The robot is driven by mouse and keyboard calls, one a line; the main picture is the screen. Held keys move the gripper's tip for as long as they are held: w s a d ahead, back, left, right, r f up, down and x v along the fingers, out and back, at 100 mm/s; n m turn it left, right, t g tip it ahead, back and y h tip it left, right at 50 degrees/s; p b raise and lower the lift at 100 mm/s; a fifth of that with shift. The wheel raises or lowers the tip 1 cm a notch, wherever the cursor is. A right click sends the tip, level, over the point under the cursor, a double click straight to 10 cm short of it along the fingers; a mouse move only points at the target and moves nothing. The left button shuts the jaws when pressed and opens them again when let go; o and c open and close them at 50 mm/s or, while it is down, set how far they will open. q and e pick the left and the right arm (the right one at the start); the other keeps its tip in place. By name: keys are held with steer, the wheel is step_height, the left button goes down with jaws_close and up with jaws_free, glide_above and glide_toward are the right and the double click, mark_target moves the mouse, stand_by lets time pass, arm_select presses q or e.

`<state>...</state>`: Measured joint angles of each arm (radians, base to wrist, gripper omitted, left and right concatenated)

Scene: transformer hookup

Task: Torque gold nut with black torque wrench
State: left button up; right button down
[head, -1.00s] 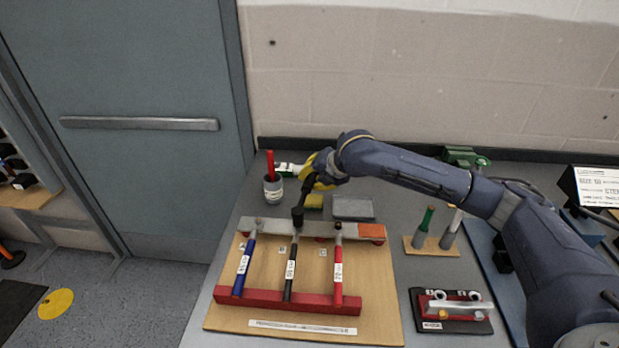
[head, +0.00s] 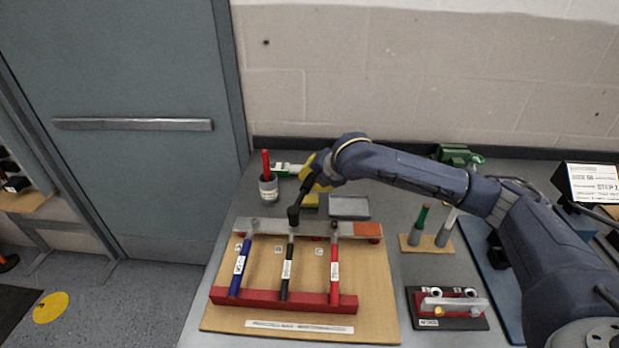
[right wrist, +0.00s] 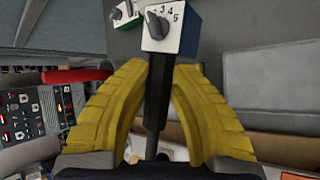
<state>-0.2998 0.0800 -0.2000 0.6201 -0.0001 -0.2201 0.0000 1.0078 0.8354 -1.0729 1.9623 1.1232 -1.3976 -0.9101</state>
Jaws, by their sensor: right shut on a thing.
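The black torque wrench (head: 285,268) lies in the red rack, between a blue and a red wrench. On a dark block at the lower right, a small gold spot (head: 438,311), perhaps the gold nut, shows by a silver bar. My right gripper (head: 315,182), with yellow fingers, is beyond the wrench rack. It is shut on a dark tool (head: 296,208) that slants down left towards the top end of the black wrench. In the right wrist view, the fingers flank its black shaft (right wrist: 157,95), which lines up with a blue-sided dial box (right wrist: 170,24). My left gripper is out of view.
The red rack (head: 330,303) stands on a wooden board. Behind it are a cup (head: 268,188) with a red handle, a green-white item (head: 285,168) and a grey tray (head: 349,207). Two upright tools (head: 430,232) stand on a small board to the right.

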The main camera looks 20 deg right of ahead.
steer(key=shift+s+d+m, duration=0.15)
steer(key=shift+d+m, duration=0.1)
steer(key=shift+m, duration=0.05)
steer(key=shift+a, duration=0.1)
steer(key=shift+w+a+n+y, duration=0.3)
steer(key=shift+w+a+n, duration=0.25)
steer(key=shift+n, duration=0.15)
steer(key=shift+r, duration=0.2)
steer(key=shift+r, duration=2.1)
